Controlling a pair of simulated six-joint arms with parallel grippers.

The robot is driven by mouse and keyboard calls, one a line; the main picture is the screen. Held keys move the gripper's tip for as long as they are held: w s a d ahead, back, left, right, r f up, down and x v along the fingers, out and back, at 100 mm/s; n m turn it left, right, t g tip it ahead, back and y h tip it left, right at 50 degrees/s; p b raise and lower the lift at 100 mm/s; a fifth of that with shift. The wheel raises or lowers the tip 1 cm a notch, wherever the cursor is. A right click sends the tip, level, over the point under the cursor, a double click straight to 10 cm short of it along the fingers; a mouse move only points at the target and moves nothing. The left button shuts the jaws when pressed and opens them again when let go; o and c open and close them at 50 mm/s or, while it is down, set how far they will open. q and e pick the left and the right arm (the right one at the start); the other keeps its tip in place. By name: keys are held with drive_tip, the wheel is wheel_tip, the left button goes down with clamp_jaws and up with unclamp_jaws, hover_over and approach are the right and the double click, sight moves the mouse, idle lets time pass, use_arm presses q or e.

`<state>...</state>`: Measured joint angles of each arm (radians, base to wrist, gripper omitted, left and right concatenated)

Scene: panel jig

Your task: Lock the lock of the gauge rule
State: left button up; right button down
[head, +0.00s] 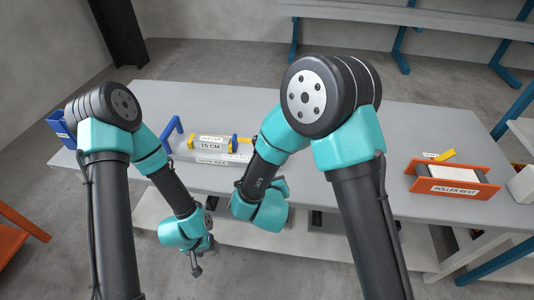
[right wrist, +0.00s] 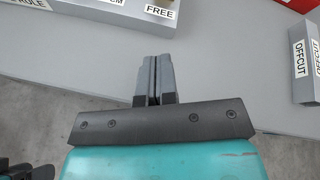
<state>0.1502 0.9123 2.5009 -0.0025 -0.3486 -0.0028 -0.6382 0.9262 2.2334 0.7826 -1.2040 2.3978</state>
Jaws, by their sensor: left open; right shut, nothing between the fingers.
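The gauge rule (head: 180,155) lies on the grey table in the head view, with a "15 CM" label and yellow pieces at either end of that label. In the right wrist view, a brownish block with a "FREE" label (right wrist: 165,14) shows at the top edge, cut off; it appears to be the lock. My right gripper (right wrist: 153,62) is shut and empty, over the table and apart from the block; my arm hides it in the head view. My left gripper (head: 196,268) is open and empty, in front of the table's near edge.
An orange roller rest (head: 455,189) with a yellow piece stands at the table's right. A grey block labelled "OFFCUT" (right wrist: 304,65) lies at the right in the right wrist view. A blue bracket (head: 172,128) stands left of the gauge rule. The table between is clear.

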drive_tip(key=m, duration=0.2)
drive_tip(key=s+a+r+m+t+h, duration=0.1)
drive_tip(key=s+a+m, duration=0.1)
drive_tip(key=m, duration=0.1)
drive_tip(key=shift+a+r+m+t, duration=0.25)
drive_tip(key=shift+m+t, duration=0.05)
drive_tip(key=shift+h, duration=0.3)
drive_tip(key=x, duration=1)
drive_tip(key=shift+f, duration=0.1)
drive_tip(key=w+r, duration=0.1)
drive_tip(key=w, duration=0.2)
drive_tip(key=shift+d+r, duration=0.1)
drive_tip(key=shift+r, duration=0.25)
drive_tip(key=shift+w+r, duration=0.2)
drive_tip(key=shift+w, duration=0.1)
drive_tip(key=shift+d, duration=0.15)
